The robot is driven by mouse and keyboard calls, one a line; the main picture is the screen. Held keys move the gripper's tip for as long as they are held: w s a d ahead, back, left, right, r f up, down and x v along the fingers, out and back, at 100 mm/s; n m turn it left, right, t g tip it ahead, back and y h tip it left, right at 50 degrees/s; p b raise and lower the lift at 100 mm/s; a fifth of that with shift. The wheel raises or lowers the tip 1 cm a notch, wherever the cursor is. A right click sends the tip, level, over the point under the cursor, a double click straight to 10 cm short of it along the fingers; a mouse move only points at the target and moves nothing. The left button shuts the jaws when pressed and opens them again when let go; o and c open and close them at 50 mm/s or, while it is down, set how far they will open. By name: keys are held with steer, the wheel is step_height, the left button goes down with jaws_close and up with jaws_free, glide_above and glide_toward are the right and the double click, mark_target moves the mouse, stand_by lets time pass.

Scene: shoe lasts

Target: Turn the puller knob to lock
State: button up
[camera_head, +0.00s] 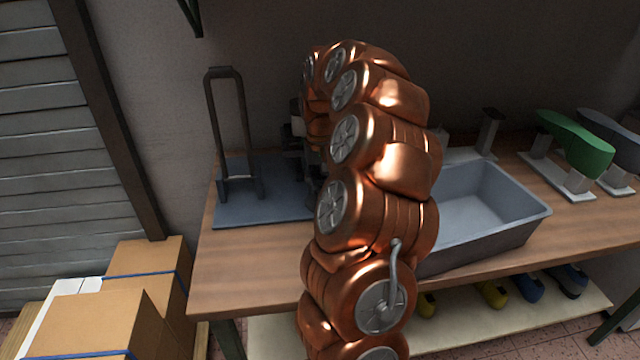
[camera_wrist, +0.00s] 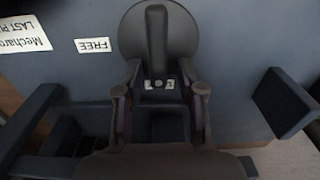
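The puller (camera_head: 262,207) in the head view is a blue-grey base plate with a tall dark loop handle, on the left of the workbench. My arm hides its right part, and I cannot make out the knob there. In the wrist view the knob (camera_wrist: 157,40) is a dark round disc with a raised bar running up and down the picture. A white "FREE" label (camera_wrist: 93,45) is left of the disc. My gripper (camera_wrist: 160,90) has its fingers apart, one on each side of the bar's lower end. I cannot tell whether they touch it.
A grey bin (camera_head: 480,205) stands right of my arm on the wooden bench (camera_head: 240,265). A green shoe last (camera_head: 575,142) on a stand is farther right. Cardboard boxes (camera_head: 110,310) are at lower left. Dark blue bars flank my gripper in the wrist view.

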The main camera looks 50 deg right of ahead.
mark_target(320, 187)
stand_by(0.3)
step_height(320, 187, up, 12)
steer(key=shift+f, duration=0.1)
stand_by(0.6)
stand_by(0.5)
